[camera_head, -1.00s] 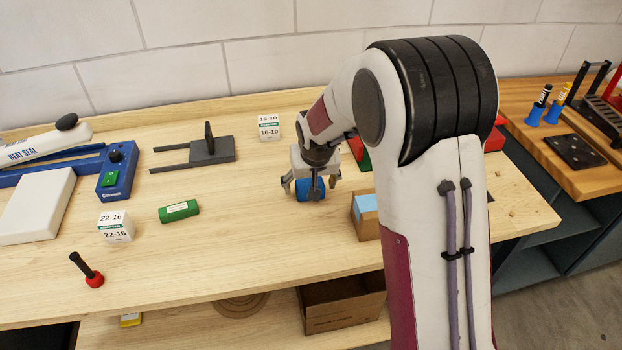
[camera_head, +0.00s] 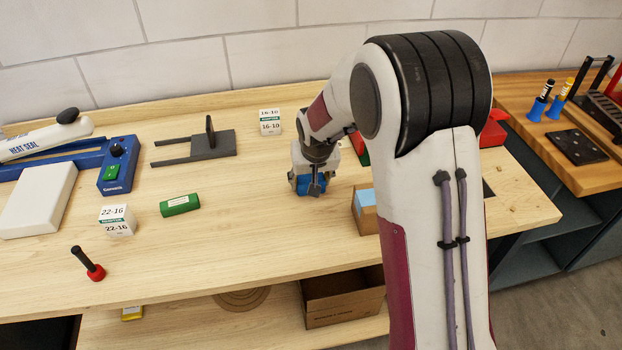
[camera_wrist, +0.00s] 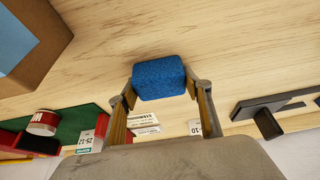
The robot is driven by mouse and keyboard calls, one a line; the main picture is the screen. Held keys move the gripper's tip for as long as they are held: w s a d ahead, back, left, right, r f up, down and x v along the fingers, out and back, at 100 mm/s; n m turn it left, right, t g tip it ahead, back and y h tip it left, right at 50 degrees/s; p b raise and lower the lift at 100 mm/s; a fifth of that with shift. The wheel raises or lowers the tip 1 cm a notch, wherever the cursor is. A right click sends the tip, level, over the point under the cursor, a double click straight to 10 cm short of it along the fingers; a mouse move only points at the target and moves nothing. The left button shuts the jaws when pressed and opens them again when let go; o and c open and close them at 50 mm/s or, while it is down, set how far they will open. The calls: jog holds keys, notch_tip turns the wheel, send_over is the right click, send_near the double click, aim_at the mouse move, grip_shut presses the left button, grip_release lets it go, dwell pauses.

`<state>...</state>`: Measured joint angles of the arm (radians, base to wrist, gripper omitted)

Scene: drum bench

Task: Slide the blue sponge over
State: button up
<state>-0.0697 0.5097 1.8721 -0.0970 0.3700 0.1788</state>
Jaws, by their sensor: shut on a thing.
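The blue sponge (camera_wrist: 159,78) shows in the wrist view as a small rounded block at the fingertips. My gripper (camera_wrist: 160,88) is shut on it, one finger against each side. In the head view the sponge (camera_head: 311,187) is partly hidden by my gripper (camera_head: 314,184), which points down at the middle of the wooden bench (camera_head: 250,230). The sponge is low at the bench top; I cannot tell whether it touches the wood.
A cardboard box with a blue top (camera_head: 365,210) stands close on the right. A black fixture (camera_head: 207,144) and a white 16-10 box (camera_head: 270,122) stand behind. A green block (camera_head: 180,205) and a 22-16 box (camera_head: 116,221) are left. Bench front of the gripper is clear.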

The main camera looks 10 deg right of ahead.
jog(key=shift+a, duration=0.1)
jog(key=shift+a, duration=9.8)
jog(key=o, duration=1.1)
jog(key=shift+o, duration=0.2)
jog(key=shift+r, duration=0.1)
jog(key=v, duration=1.2)
